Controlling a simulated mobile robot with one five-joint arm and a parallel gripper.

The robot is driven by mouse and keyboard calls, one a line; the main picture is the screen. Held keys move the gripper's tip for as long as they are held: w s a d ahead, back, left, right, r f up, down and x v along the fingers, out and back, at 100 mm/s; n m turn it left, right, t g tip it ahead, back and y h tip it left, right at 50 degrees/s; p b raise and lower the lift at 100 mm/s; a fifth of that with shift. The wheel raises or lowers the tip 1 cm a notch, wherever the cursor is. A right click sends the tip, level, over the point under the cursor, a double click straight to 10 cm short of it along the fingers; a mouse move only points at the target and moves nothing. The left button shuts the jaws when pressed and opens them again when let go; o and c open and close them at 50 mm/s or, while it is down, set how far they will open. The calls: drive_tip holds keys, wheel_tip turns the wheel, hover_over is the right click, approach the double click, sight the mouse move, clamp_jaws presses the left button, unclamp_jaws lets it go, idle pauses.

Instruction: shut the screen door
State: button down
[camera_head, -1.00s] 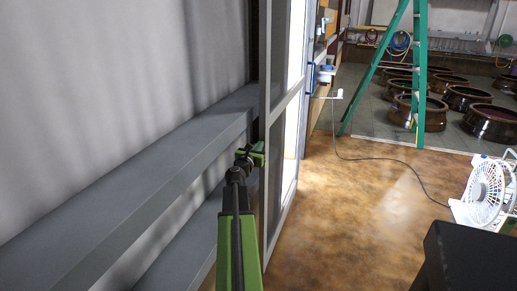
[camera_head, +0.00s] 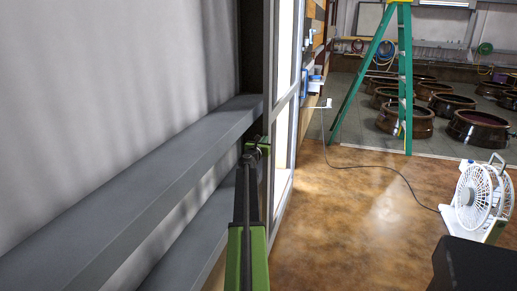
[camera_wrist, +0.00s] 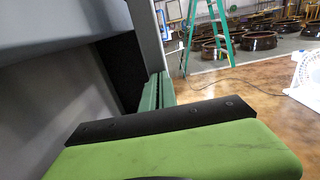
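The screen door (camera_head: 270,60), a tall grey-framed panel, stands along the left side of the floor, just right of the grey ledges. It is seen nearly edge-on, so how far open it is cannot be told. My gripper (camera_head: 256,149) is at the door's near upright, about level with the upper ledge; whether it touches the frame is unclear. In the wrist view a large green finger with a black pad fills the front, and a narrower green part (camera_wrist: 157,93) stands beside a grey upright (camera_wrist: 148,38). No object shows held; the finger gap is unclear.
A grey ledge (camera_head: 150,180) runs along the pale wall at left. A white fan (camera_head: 478,195) stands at right with its cable on the brown floor. A green ladder (camera_head: 405,80) and several dark jars (camera_head: 478,131) are farther back. The middle floor is clear.

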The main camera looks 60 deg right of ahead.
drive_tip(key=d, duration=0.3)
drive_tip(key=w+d, duration=0.1)
drive_tip(key=d, duration=0.3)
drive_tip(key=w+d, duration=0.1)
drive_tip(key=d, duration=0.2)
drive_tip(key=shift+d, duration=0.4)
drive_tip(key=shift+a, duration=0.1)
drive_tip(key=s+a, duration=0.2)
drive_tip(key=a, duration=1.1)
drive_tip(key=shift+a, duration=0.4)
